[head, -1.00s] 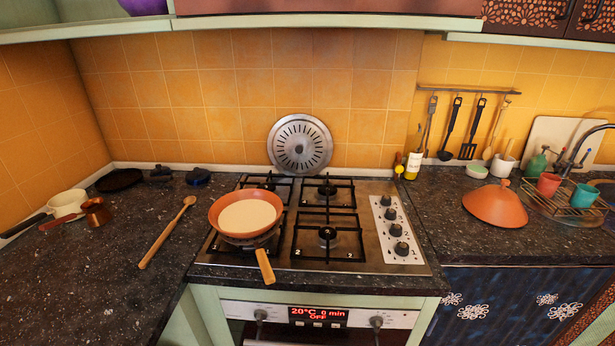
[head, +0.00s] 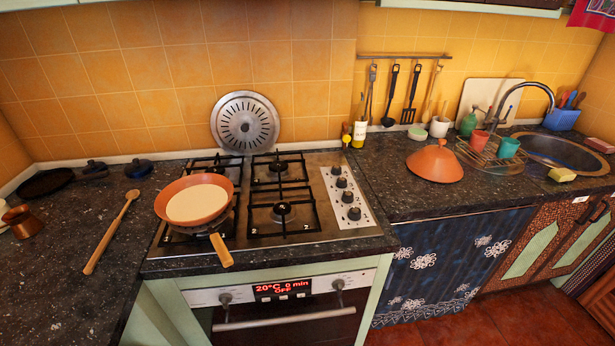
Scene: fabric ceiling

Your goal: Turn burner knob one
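A gas stove (head: 318,234) with a steel top is set in the dark counter. Several black burner knobs stand in a column on a light panel (head: 360,222) along its right side. The nearest knob (head: 354,213) is close to the stove's front edge; the farthest knob (head: 336,170) is toward the back. The small marks beside the knobs are too small to read, so I cannot tell which is knob one. Neither of my grippers is in view.
An orange pan (head: 199,203) sits on the front left burner, its handle (head: 221,250) past the front edge. A wooden spoon (head: 110,234) lies to the left. The oven door handle (head: 285,319) sticks out below. A terracotta lid (head: 435,163) stands on the right counter.

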